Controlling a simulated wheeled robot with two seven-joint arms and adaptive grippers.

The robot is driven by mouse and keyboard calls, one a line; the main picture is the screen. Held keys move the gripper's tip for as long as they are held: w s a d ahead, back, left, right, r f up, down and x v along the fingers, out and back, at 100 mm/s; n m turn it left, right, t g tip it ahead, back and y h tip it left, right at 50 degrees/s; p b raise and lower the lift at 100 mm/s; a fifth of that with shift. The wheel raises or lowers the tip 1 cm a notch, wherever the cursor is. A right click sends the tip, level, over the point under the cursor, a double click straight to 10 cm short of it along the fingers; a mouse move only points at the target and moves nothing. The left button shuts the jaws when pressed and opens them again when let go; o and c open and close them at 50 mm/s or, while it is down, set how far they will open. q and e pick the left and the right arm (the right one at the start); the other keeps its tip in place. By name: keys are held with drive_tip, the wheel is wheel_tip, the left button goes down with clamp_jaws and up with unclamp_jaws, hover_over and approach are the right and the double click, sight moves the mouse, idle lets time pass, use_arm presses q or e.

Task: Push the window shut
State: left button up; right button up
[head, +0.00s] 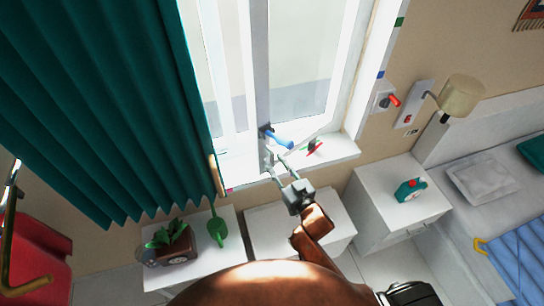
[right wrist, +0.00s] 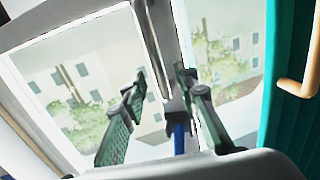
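The white-framed window (head: 299,70) stands at the top middle of the head view. Its right-hand sash looks ajar, its bottom rail running at a slant to the sill. A blue handle (head: 281,139) sits low on the sash's left upright. My right gripper (head: 275,163) is just below the handle, close to the upright, with its fingers apart. In the right wrist view, the blue handle (right wrist: 180,137) shows between the two spread green-padded fingers. I cannot tell whether the fingers touch the frame. My left gripper is not in view.
A teal curtain (head: 100,90) hangs left of the window. A small red and green object (head: 314,147) lies on the white sill (head: 338,151). Below stand white cabinets, one with a potted plant (head: 172,240). A bed (head: 490,170) and lamp (head: 460,96) are at right.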

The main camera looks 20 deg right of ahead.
drive_tip(key=shift+x, duration=1.3)
drive_tip(key=shift+c, duration=0.5)
clamp_jaws()
